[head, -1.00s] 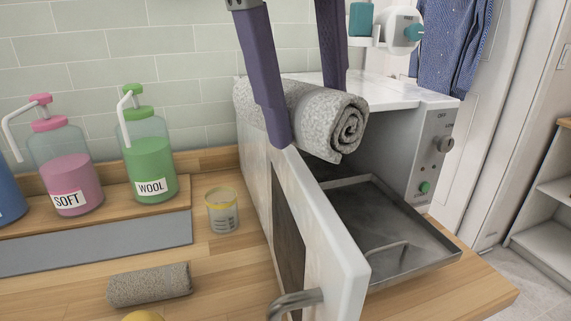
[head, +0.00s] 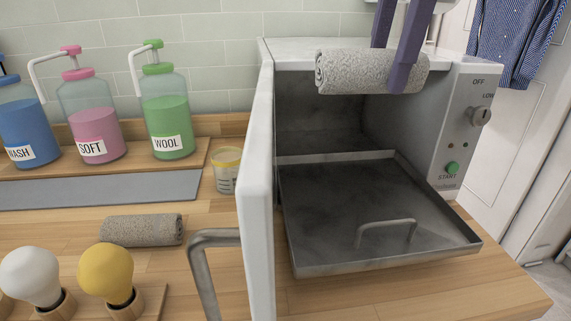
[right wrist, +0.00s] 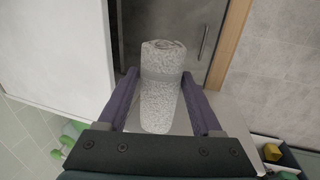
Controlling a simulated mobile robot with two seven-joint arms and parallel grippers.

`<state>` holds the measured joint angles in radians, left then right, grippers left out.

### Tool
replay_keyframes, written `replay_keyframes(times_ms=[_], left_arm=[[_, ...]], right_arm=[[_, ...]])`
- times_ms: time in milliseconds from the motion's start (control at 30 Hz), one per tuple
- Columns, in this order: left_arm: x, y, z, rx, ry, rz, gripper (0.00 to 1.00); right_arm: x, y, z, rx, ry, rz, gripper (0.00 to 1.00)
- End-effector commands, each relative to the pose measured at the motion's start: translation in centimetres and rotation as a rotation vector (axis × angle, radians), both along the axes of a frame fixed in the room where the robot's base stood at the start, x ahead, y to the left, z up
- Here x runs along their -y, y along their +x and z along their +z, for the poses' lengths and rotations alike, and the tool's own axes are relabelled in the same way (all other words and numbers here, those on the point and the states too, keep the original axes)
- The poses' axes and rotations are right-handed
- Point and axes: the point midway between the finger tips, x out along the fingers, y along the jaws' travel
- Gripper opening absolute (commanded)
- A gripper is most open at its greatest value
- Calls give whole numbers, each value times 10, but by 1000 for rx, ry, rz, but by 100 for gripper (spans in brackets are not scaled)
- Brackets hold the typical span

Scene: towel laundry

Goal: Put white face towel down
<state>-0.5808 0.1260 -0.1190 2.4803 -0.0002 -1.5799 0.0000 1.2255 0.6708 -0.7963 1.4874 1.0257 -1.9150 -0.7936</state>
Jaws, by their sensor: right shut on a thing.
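A rolled, speckled white-grey towel (head: 345,72) is held between the two purple fingers of my right gripper (head: 396,82). I take it to be the white face towel. It lies level at the upper front edge of the white heater cabinet (head: 300,48), above the pulled-out metal tray (head: 340,205). In the right wrist view the towel (right wrist: 160,95) sits lengthwise between the fingers of the gripper (right wrist: 160,76). The tray is empty. My left gripper is not in view.
The cabinet door (head: 258,200) stands open at the left of the tray. A darker rolled towel (head: 142,230) lies on the wooden counter (head: 205,262). A small can (head: 227,172), pump bottles (head: 166,125) and bulb-shaped items (head: 106,272) stand to the left.

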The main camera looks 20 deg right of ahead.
Motion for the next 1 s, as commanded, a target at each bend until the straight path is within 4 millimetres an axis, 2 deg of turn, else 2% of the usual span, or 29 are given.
replay_keyframes(times_ms=[400, 500, 733, 900, 1000], left_arm=[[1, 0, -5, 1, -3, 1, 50], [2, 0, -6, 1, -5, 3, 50], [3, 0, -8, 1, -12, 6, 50], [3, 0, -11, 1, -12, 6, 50], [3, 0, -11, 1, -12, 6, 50]], right_arm=[[1, -2, -114, -7, -3, 5, 13], [1, -2, -135, -5, -2, 5, 13], [0, -1, -158, -2, -1, 6, 13], [0, -1, -186, -3, -1, 5, 13], [0, -1, -194, -1, -1, 5, 13]])
